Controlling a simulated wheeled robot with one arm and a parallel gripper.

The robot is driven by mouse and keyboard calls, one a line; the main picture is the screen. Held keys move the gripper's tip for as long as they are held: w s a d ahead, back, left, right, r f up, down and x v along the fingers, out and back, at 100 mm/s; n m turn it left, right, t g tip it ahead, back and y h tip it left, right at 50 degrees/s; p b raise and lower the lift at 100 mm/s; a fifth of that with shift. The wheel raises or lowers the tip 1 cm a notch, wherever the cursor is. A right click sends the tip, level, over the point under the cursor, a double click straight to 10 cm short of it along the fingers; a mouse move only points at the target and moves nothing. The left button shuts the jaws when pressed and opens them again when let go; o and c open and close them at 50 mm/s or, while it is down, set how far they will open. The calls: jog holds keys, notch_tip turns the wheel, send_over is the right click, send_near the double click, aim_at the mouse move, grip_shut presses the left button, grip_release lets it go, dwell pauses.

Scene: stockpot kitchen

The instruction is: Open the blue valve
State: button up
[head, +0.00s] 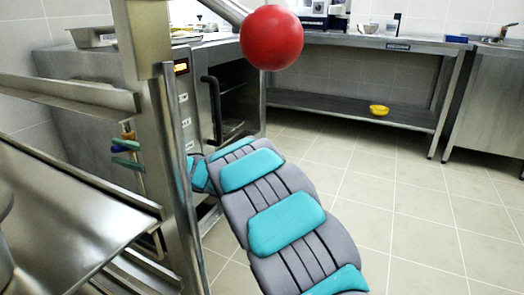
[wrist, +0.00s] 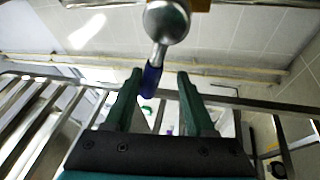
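The blue valve handle (wrist: 151,80) shows in the wrist view. It hangs from a round metal valve body (wrist: 167,20) at the top of the picture. My gripper (wrist: 160,75) is open, with its two green fingers on either side of the handle's end. The handle is nearer the left finger; I cannot tell whether they touch. In the head view my gripper (head: 125,153) is partly hidden behind a metal post, with its green fingers showing left of it. I cannot make out the valve clearly there.
A metal post (head: 160,120) stands close to my arm. A large red ball knob (head: 271,38) on a metal rod is near the head camera. A steel counter (head: 50,215) is at the left. A yellow bowl (head: 379,110) sits on a low shelf. The tiled floor at right is clear.

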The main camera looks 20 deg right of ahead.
jog(key=s+d+f+n, duration=0.2)
jog(key=s+d+f, duration=0.1)
jog(key=d, duration=0.5)
jog(key=w+d+r+m+t+h+p, duration=0.1)
jog(key=w+d+r+m+t+h, duration=0.1)
jog(key=w+d+m+t+h, duration=0.35)
jog(key=w+d+r+m+t+h+p, duration=0.1)
jog(key=w+d+r+m+t+h, duration=0.15)
jog(key=d+m+h, duration=0.65)
jog(key=s+d+f+m+g+h, duration=0.1)
jog(key=s+d+m+h, duration=0.2)
jog(key=d, duration=0.4)
jog(key=s+d+f+m+g+h, duration=0.1)
jog(key=s+d+m+h, duration=0.2)
jog(key=s+d, duration=0.2)
jog(key=shift+d+m+p, duration=0.35)
jog(key=shift+d+p, duration=0.05)
jog(key=shift+d, duration=1)
jog(key=shift+f, duration=0.1)
